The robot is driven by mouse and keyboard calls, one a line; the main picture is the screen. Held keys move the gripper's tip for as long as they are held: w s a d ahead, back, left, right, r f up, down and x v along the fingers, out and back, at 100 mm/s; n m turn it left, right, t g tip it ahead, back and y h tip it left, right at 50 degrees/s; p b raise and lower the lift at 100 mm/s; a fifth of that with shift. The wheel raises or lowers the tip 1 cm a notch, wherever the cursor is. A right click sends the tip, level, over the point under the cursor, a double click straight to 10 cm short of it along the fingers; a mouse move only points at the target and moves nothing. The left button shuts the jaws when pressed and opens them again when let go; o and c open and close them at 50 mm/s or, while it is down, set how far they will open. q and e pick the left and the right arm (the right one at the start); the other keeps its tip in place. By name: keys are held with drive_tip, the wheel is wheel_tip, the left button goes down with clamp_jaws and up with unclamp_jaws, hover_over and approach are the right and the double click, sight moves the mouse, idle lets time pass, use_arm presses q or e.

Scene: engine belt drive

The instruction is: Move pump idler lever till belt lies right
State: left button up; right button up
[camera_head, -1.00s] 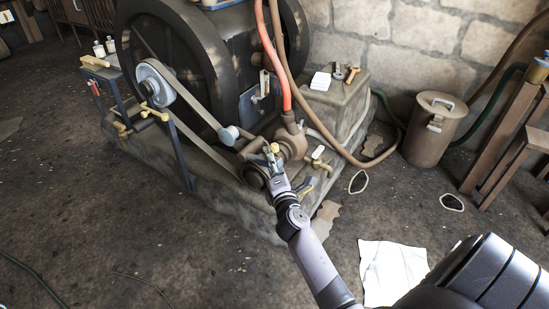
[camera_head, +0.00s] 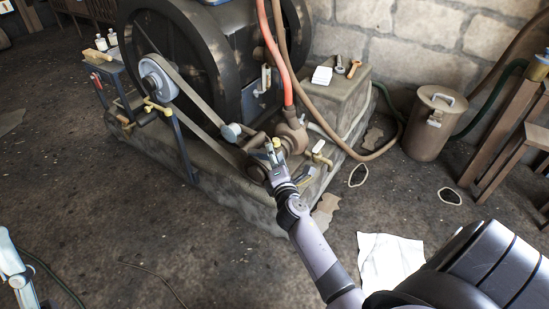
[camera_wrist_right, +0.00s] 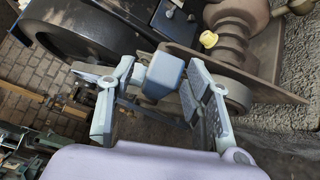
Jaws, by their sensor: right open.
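The brown flat belt (camera_head: 203,142) runs from the grey engine pulley (camera_head: 157,78) down to the pump end, where my gripper partly covers the small pulley. A pale blue-grey round idler (camera_head: 231,132) sits by the belt on a lever (camera_head: 250,142). My right gripper (camera_head: 275,162) is at the pump end, right of the idler. In the right wrist view, its open fingers (camera_wrist_right: 160,100) stand on both sides of a blue-grey block (camera_wrist_right: 163,76); I cannot tell whether they touch it. Part of my left gripper (camera_head: 15,268) shows at the lower left edge; its jaws are unclear.
The pump body (camera_head: 292,135) with red and brown hoses stands close behind my right gripper. A stone ledge (camera_head: 340,95) holds small items. A lidded bin (camera_head: 433,123) stands right. A white cloth (camera_head: 390,266) lies on the floor. The front left floor is mostly clear.

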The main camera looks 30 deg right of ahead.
drive_tip(key=shift+s, duration=0.15)
drive_tip(key=f+v, duration=0.1)
drive_tip(key=v, duration=1)
drive_tip(key=shift+s+a+r, duration=0.2)
drive_tip(key=shift+s+r, duration=0.15)
drive_tip(key=shift+r, duration=0.1)
